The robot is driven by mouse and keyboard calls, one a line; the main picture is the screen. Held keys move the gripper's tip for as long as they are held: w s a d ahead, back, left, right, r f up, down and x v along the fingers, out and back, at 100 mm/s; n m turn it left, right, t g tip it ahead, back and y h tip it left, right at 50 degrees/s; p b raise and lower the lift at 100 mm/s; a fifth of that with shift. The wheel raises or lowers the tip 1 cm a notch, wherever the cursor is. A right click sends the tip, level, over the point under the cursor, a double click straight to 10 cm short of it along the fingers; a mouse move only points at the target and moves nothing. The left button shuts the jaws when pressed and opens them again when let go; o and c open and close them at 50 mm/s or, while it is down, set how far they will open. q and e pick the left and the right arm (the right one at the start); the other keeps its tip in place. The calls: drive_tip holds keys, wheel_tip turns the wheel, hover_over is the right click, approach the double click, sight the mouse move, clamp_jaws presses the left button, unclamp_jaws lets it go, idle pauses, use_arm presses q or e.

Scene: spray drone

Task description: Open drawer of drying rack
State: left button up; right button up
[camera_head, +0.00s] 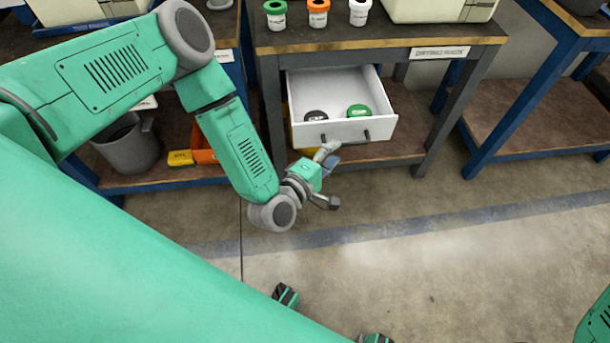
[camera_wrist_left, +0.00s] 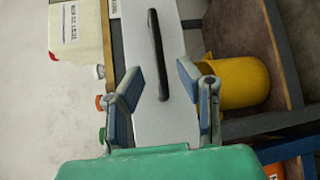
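The white drawer (camera_head: 342,128) under the middle table is pulled out. Its inside shows, with a dark round item (camera_head: 316,115) and a green round item (camera_head: 358,111) in it. The drawer's black handle (camera_head: 366,135) is on its front panel, partly hidden by my left gripper in the head view. My left gripper (camera_head: 329,176) is just in front of the drawer front. In the left wrist view, the fingers of my left gripper (camera_wrist_left: 160,75) are spread, and the black handle (camera_wrist_left: 157,50) lies ahead between them. I cannot tell whether they touch it. My right gripper is not in view.
Green, orange and white containers (camera_head: 318,13) stand on the tabletop above the drawer. A grey bucket (camera_head: 128,146) and an orange bin (camera_head: 203,150) sit on the left table's lower shelf. A blue-framed table (camera_head: 540,120) stands at the right. The floor in front is clear.

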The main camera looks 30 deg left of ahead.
use_arm(q)
drive_tip(key=p+v, duration=0.4)
drive_tip(key=v, duration=0.6)
drive_tip(key=shift+s, duration=0.25)
idle(0.4)
drive_tip(key=shift+d, duration=0.15)
drive_tip(key=shift+s, duration=0.1)
drive_tip(key=v, duration=1.1)
drive_tip(key=shift+s, duration=0.35)
